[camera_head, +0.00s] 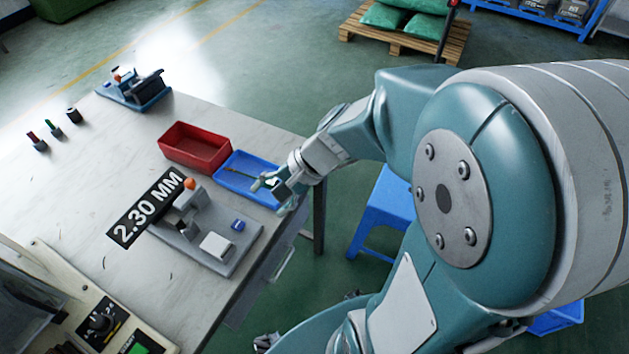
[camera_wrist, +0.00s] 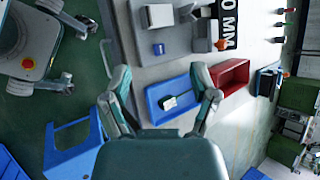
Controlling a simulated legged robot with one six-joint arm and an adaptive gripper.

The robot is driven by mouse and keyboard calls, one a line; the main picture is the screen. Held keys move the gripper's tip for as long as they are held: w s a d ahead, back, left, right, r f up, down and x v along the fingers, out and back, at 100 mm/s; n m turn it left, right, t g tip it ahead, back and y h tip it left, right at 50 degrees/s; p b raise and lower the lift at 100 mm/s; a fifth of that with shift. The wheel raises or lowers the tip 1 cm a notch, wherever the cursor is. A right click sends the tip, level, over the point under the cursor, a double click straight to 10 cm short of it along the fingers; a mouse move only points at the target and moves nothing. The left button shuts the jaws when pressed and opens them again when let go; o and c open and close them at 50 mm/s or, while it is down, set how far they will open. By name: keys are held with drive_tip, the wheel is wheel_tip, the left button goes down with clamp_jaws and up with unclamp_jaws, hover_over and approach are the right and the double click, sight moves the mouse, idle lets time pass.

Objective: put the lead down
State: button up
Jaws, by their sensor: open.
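The lead (camera_wrist: 168,102) lies in the shallow blue tray (camera_wrist: 152,93). Its pale plug end and a dark cord show in the wrist view. In the head view the blue tray (camera_head: 232,184) sits at the table's right edge, and part of the lead (camera_head: 240,172) shows as a thin dark line in it. My gripper (camera_head: 271,196) is over the near right part of the tray. In the wrist view my gripper (camera_wrist: 162,82) has its fingers spread wide on either side of the lead, with nothing between the fingertips.
A red bin (camera_head: 195,150) stands beside the tray. A grey fixture (camera_head: 215,245) with an orange knob, a blue block and a 2.30 MM display (camera_head: 146,208) is nearer. A blue stool (camera_head: 383,208) stands beside the table. The left tabletop is mostly clear.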

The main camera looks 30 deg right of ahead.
drive_tip(key=s+d+r+n+t+h, duration=0.3)
drive_tip(key=s+d+r+n+h, duration=0.1)
drive_tip(key=s+r+n+h, duration=0.4)
wheel_tip(320, 180, up, 2)
drive_tip(key=shift+d+r+n+t, duration=0.3)
drive_tip(key=shift+d+n, duration=0.1)
drive_tip(key=shift+n, duration=0.8)
